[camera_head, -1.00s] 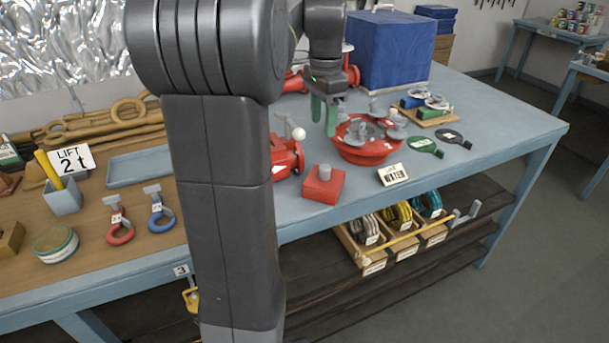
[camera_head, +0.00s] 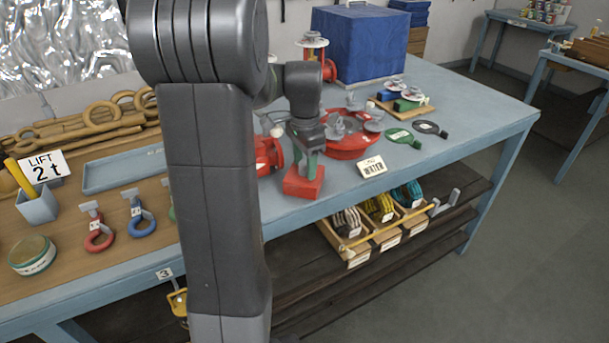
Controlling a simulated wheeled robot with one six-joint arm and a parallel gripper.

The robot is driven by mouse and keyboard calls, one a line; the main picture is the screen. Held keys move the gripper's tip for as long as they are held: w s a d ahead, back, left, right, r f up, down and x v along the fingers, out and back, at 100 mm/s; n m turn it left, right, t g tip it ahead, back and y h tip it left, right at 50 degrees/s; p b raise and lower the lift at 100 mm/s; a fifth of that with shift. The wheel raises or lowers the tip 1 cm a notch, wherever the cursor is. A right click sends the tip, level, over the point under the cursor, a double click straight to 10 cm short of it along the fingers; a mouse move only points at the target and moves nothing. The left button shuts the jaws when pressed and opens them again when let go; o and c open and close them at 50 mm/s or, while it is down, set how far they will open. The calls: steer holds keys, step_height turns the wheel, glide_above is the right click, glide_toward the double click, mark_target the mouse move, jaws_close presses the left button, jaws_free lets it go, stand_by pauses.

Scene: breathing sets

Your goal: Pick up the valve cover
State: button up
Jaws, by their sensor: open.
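The red square block (camera_head: 303,187), which I take for the valve cover, sits on the blue-grey bench near its front edge. Its grey top knob is hidden behind my gripper. My gripper (camera_head: 307,163) points down over the block, its green fingers open and low at the block's top. I cannot tell whether the fingers touch it or stand on both sides of the knob. A round red flange (camera_head: 347,149) with grey parts on top lies just behind and to the right.
A red valve body (camera_head: 265,156) stands close on the left, partly behind my arm. A white label (camera_head: 372,167) stands to the right, with green (camera_head: 400,136) and black (camera_head: 430,128) paddle-shaped pieces beyond. A blue crate (camera_head: 360,45) stands behind. The bench's right end is clear.

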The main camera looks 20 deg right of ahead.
steer(key=shift+f, duration=0.2)
jaws_close()
steer(key=shift+r, duration=0.1)
